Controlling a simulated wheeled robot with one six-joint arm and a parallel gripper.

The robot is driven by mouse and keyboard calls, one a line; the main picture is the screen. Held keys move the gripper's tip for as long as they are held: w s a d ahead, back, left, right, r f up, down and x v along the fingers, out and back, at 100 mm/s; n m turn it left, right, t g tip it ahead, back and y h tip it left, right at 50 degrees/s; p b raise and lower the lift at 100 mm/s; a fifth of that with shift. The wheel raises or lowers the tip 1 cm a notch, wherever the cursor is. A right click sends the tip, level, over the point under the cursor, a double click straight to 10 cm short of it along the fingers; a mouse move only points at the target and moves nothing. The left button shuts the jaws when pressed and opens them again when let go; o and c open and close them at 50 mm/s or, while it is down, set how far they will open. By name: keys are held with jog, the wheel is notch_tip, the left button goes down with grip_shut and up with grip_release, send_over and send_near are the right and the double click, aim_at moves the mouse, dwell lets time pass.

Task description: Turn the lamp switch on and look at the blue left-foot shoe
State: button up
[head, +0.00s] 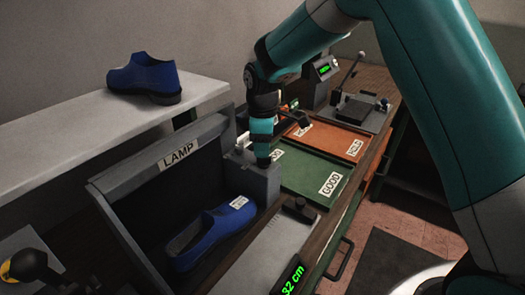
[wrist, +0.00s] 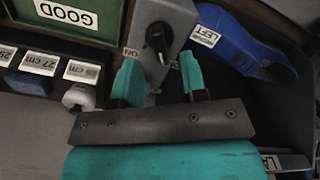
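The lamp booth (head: 178,152), a dark grey hood labelled LAMP, looks unlit inside. A blue shoe (head: 205,240) with a white tag lies in it; in the wrist view the shoe (wrist: 238,45) has a tag reading LEFT. The switch is a black knob (wrist: 158,42) on a grey box (wrist: 168,15), with a small ON label beside it; the box (head: 255,182) stands at the booth's right end in the head view. My gripper (head: 262,158) is just above this box. In the wrist view its two teal fingers (wrist: 160,80) are apart and empty, with the knob beyond the gap.
Another blue shoe (head: 146,78) stands on the white shelf (head: 90,125). Right of the switch box lie a green GOOD tray (head: 310,174) and an orange tray (head: 325,138). A gauge reading 32 cm (head: 288,276) is in front. Size-labelled blocks (wrist: 40,67) are left of my fingers.

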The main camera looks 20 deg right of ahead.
aim_at(264, 160)
jog(key=shift+f, duration=1.65)
grip_shut()
jog(key=shift+m, duration=0.3)
jog(key=m, duration=0.5)
jog(key=shift+w+r, duration=0.1)
jog(key=m, duration=0.6)
jog(key=shift+w+d, duration=0.1)
jog(key=shift+d, duration=0.05)
jog(key=shift+m, duration=0.3)
